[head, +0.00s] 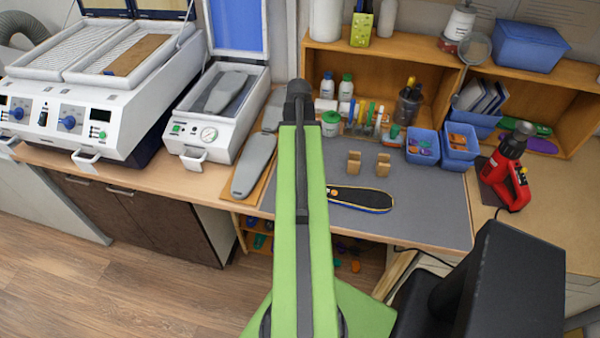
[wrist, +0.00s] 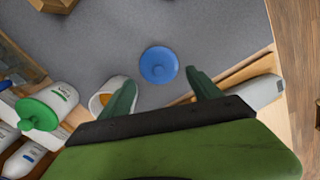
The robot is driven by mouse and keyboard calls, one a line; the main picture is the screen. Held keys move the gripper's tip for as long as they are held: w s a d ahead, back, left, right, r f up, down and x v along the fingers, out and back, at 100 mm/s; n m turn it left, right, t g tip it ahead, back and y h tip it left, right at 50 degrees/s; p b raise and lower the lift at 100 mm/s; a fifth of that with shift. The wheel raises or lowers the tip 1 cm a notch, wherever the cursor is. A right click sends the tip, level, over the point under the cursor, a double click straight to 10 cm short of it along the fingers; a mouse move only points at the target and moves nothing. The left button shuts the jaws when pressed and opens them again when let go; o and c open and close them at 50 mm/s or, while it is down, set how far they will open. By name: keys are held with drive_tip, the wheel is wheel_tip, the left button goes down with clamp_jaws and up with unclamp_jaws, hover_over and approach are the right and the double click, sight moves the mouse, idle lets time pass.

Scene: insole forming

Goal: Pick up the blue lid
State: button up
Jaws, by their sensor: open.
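The blue lid (wrist: 158,65) is a small round disc with a raised centre. In the wrist view it lies on the grey mat (wrist: 215,35), just beyond and between my fingertips. My gripper (wrist: 160,77) is open, one finger on either side of the lid's near side, with nothing held. An open white cup (wrist: 103,101) with orange-brown contents stands close to the left finger, which partly covers it. In the head view my green arm hides the lid, and my gripper's fingers cannot be made out.
A green-capped white bottle (wrist: 45,107) stands left of the cup. A grey piece (wrist: 262,92) lies near the mat's edge at right. In the head view, wooden blocks (head: 354,162) and a dark insole (head: 360,198) are right of my arm; blue bins (head: 423,148) stand farther right.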

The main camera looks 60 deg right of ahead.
wheel_tip(320, 180, down, 5)
drive_tip(key=b, duration=0.5)
drive_tip(key=shift+s+d+f, duration=0.1)
drive_tip(key=shift+f, duration=0.05)
drive_tip(key=shift+r, duration=0.2)
drive_tip(key=c, duration=1)
